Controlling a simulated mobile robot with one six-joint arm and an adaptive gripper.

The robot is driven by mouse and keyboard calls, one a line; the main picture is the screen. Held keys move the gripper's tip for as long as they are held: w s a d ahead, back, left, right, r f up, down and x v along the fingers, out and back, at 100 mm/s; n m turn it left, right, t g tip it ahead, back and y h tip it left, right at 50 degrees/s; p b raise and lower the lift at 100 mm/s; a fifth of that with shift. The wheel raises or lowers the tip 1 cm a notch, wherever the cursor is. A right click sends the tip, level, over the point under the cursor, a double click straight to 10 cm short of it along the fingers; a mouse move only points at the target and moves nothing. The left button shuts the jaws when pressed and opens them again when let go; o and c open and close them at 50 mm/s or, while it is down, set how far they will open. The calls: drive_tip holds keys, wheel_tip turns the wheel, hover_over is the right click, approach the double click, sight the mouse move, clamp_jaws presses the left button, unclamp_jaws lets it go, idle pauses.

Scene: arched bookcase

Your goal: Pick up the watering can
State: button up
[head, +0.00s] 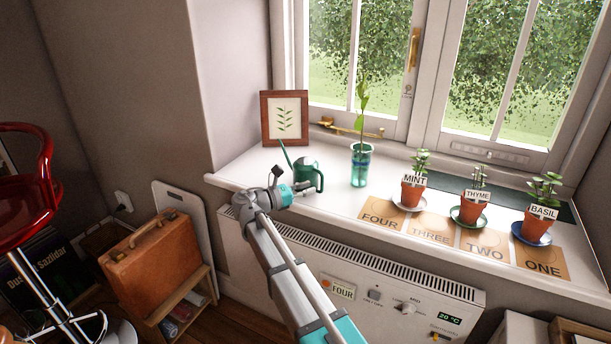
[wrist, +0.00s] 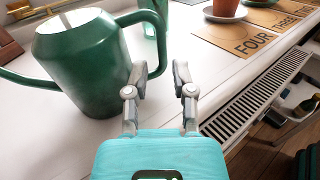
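The dark green watering can (head: 307,177) stands upright on the white windowsill, its long thin spout rising to the left in the head view. In the wrist view the can (wrist: 82,65) fills the upper left, with its looped handle on the right side. My gripper (wrist: 161,72) is open, with a clear gap between its two fingers. The left finger overlaps the lower part of the handle in the picture; I cannot tell whether it touches. In the head view my gripper (head: 278,182) is at the sill's front edge, partly hiding the can's lower left.
A glass vase with a green stem (head: 360,165) stands right of the can. A framed leaf picture (head: 284,118) is behind it. Potted mint (head: 413,192), thyme (head: 474,207) and basil (head: 538,226) stand further right. A radiator (head: 440,287) is below the sill (head: 340,200).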

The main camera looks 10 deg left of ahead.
sight(321, 189)
idle(0.3)
drive_tip(key=shift+x, duration=2.6)
drive_tip(key=shift+c, duration=0.3)
clamp_jaws()
